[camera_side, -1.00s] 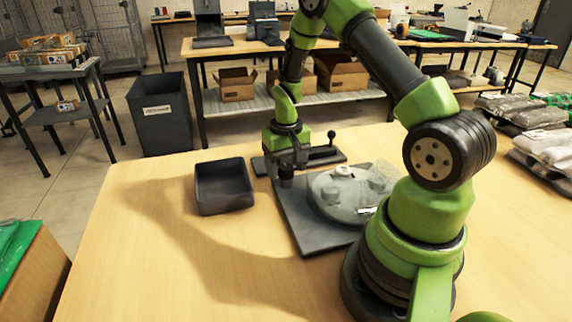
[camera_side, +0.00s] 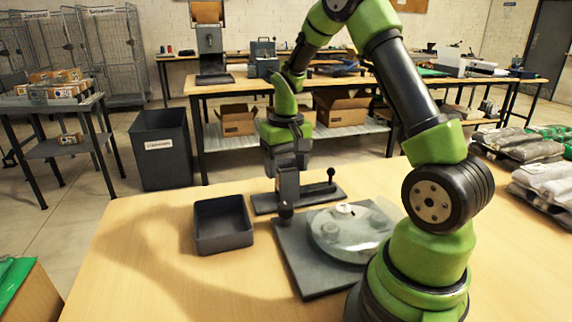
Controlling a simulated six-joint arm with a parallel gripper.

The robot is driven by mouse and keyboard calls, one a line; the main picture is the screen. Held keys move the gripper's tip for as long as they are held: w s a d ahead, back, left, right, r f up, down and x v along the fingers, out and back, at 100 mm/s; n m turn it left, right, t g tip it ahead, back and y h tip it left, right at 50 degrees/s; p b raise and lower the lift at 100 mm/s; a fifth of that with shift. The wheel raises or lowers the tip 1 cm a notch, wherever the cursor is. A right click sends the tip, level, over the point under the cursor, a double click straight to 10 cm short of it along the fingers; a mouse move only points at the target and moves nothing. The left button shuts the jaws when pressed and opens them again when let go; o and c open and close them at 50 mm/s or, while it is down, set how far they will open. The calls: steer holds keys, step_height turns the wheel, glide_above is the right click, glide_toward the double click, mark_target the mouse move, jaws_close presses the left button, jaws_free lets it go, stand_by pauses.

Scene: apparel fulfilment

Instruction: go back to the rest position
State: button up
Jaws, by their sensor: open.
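My gripper (camera_side: 287,212) hangs pointing down on the green and black arm, over the back left part of a dark square base plate (camera_side: 296,268). Its jaws are small and dark here and nothing shows held in them. The plate carries a round, clear-looking disc (camera_side: 345,252) with a small white piece (camera_side: 344,210) near its back edge. My arm's base partly hides the plate's right side.
A black open bin (camera_side: 222,242) sits left of the plate and looks empty. A dark bar with an upright lever (camera_side: 331,178) lies behind the plate. Packed garments (camera_side: 515,150) lie at the right edge. The table's left front is clear.

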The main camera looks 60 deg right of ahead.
steer(key=s+a+r+n+t, duration=0.1)
steer(key=s+a+r+t, duration=0.3)
steer(key=a+r, duration=0.75)
steer(key=s+a+r+n+t+y, duration=0.2)
steer(key=s+a+r, duration=0.3)
steer(key=s, duration=0.5)
steer(key=shift+a+t, duration=0.6)
